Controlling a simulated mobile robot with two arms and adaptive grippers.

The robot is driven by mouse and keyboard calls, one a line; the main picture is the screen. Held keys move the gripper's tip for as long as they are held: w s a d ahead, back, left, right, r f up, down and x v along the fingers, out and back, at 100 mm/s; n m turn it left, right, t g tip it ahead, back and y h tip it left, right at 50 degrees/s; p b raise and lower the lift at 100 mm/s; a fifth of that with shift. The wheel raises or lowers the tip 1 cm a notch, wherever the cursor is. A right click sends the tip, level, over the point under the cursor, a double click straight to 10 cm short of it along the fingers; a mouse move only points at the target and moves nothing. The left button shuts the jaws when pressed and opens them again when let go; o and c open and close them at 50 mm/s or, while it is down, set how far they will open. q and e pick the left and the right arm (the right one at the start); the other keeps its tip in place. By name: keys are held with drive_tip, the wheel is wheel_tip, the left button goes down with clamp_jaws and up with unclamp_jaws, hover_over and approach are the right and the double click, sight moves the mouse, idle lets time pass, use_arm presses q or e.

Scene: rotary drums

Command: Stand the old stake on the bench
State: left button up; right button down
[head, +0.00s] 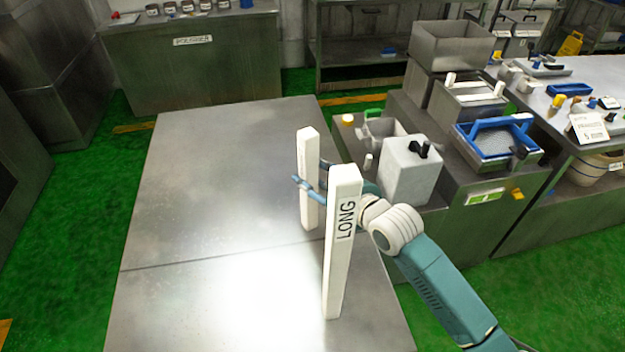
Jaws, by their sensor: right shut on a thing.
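Two white upright stakes show over the steel bench (200,190). The nearer stake (339,275), marked LONG, stands upright at the bench's right side. The farther stake (307,150) is slimmer in view and also upright; I see no marking on it. My right gripper (308,184) is shut on the farther stake, with its blue fingers at the stake's middle. The LONG stake hides part of this gripper. I cannot tell whether the farther stake's foot touches the bench, nor which stake is the old one. My left gripper is not in view.
The left and middle of the bench are clear, with a seam across it. A machine with a white box (408,170) and a blue-framed tray (497,137) stands close on the right. A steel cabinet marked POLISHER (200,75) stands at the back left.

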drive_tip(key=shift+f, duration=1.05)
drive_tip(key=c, duration=1)
unclamp_jaws()
drive_tip(key=shift+f, duration=0.1)
drive_tip(key=shift+c, duration=0.2)
drive_tip(key=shift+r, duration=0.25)
drive_tip(key=b+v, duration=0.1)
drive_tip(key=v, duration=1.1)
drive_tip(key=shift+b, duration=0.4)
drive_tip(key=shift+s+f, duration=0.1)
